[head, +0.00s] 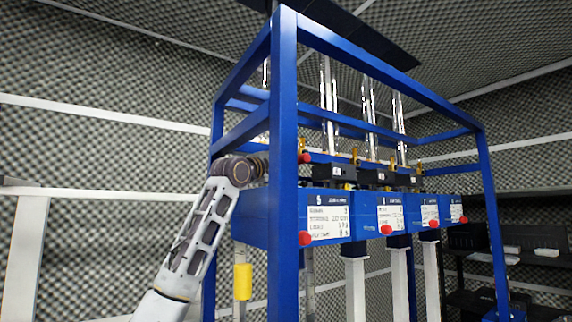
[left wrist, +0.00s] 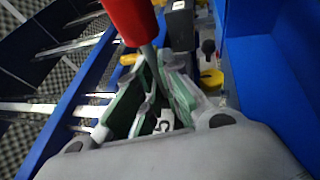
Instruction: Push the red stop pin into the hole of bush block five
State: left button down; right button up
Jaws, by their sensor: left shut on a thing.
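My left gripper (left wrist: 158,72) is shut on the grey shank of the red stop pin (left wrist: 130,18) in the left wrist view. The pin's red head sticks out past the fingertips. In the head view my left arm reaches up to the blue frame, and the post hides the gripper. A small red end (head: 304,158) shows just right of that post, probably the same pin. Bush block five (head: 262,212) is the nearest blue block, with a white label and a red knob (head: 305,238) on its front. I cannot make out its hole. My right gripper is not in view.
Blue frame posts (head: 284,120) and rails surround the row of blocks, close to my left arm. Other labelled blocks (head: 390,213) with red knobs continue to the right. A yellow sleeve (head: 243,281) hangs below block five. Dark shelves (head: 510,240) stand at the right.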

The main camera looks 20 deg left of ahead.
pick_arm(q)
jog(key=shift+a+r, duration=0.1)
jog(key=shift+a, duration=0.05)
jog(key=c, duration=1.5)
grip_release()
jog(key=shift+w, duration=0.1)
jog(key=shift+f, duration=0.2)
jog(key=v, duration=1.2)
